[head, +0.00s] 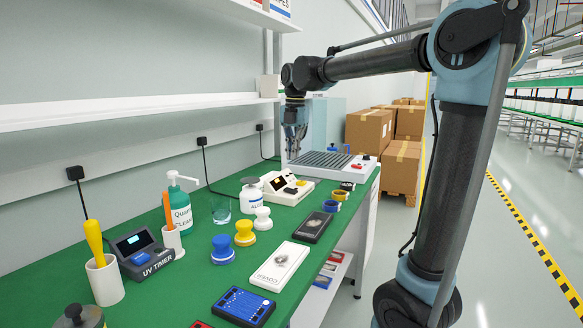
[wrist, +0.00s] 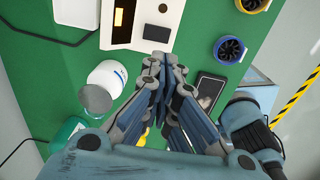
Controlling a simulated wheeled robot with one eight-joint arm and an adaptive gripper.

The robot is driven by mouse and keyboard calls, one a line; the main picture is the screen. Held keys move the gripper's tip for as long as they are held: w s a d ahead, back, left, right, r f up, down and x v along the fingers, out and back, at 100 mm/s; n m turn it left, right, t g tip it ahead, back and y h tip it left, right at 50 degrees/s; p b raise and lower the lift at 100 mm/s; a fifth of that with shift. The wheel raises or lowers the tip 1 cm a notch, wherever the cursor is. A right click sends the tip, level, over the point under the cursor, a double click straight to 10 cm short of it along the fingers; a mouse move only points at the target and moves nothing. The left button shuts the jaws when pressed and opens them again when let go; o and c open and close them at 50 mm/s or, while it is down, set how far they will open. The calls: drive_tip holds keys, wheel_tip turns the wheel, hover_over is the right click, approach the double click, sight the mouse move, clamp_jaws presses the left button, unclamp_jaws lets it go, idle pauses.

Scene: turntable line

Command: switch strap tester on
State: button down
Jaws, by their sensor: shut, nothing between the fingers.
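A white device with a small orange display and a dark pad, which looks like the strap tester (head: 287,188), stands on the green bench in the head view. In the wrist view the white device (wrist: 122,34) is at the top, with its dark pad near the fingertips. I cannot read a name on it. My gripper (head: 293,157) is shut and empty, pointing down above the far part of the bench. In the wrist view the fingertips (wrist: 161,68) lie just below the device's near edge in the picture. I cannot tell their exact height or any contact.
A white labelled bottle (head: 251,195) stands left of the device. A grey ribbed unit with a red button (head: 322,164) is behind it. A dark phone-like slab (head: 312,227) and blue and yellow rings (head: 332,205) lie nearer the right edge. A shelf (head: 130,112) runs along the wall.

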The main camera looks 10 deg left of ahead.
drive_tip(key=shift+d+r, duration=0.1)
drive_tip(key=shift+r, duration=1)
